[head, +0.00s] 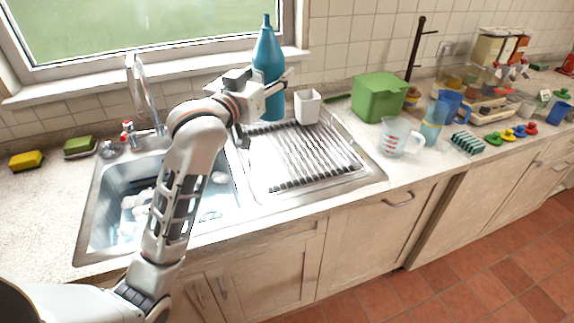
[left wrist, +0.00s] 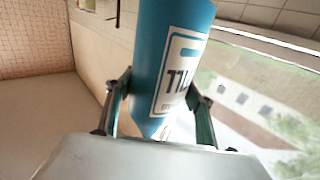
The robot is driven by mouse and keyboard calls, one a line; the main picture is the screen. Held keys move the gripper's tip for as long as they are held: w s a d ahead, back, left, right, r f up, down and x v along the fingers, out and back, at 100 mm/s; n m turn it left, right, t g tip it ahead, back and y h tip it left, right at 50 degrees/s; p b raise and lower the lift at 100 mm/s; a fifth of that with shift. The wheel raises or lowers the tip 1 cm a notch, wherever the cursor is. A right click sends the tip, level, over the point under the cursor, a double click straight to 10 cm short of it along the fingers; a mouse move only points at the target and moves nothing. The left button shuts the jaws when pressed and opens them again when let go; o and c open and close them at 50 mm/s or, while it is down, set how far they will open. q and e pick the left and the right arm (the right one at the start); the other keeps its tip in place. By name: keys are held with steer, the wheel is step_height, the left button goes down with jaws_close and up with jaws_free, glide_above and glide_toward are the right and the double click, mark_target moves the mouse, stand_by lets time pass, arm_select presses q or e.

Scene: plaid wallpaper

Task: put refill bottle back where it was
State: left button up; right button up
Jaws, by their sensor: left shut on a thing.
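The refill bottle (head: 268,58) is tall, blue and upright at the back of the sink's drainboard, in front of the window's right edge. My left gripper (head: 262,88) is around its middle and shut on it. In the left wrist view the blue bottle (left wrist: 172,60), with a white label, sits between the two fingers of the left gripper (left wrist: 160,100). In the head view the gripper hides part of the bottle, and I cannot tell whether its base touches the surface. My right gripper is not in view.
A white cup (head: 307,106) stands just right of the bottle on the ribbed drainboard (head: 300,160). A green box (head: 380,97) and a clear measuring jug (head: 400,138) are farther right. The sink basin (head: 110,215) holds white items. Two sponges lie left of the tap (head: 140,90).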

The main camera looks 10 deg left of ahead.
arm_select(q)
step_height(320, 180, down, 20)
steer(key=shift+d+r, duration=0.15)
stand_by(0.4)
steer(key=shift+s, duration=0.1)
steer(key=o, duration=1.3)
steer(key=shift+f, duration=0.2)
steer(key=shift+o, duration=0.2)
steer(key=shift+r, duration=0.1)
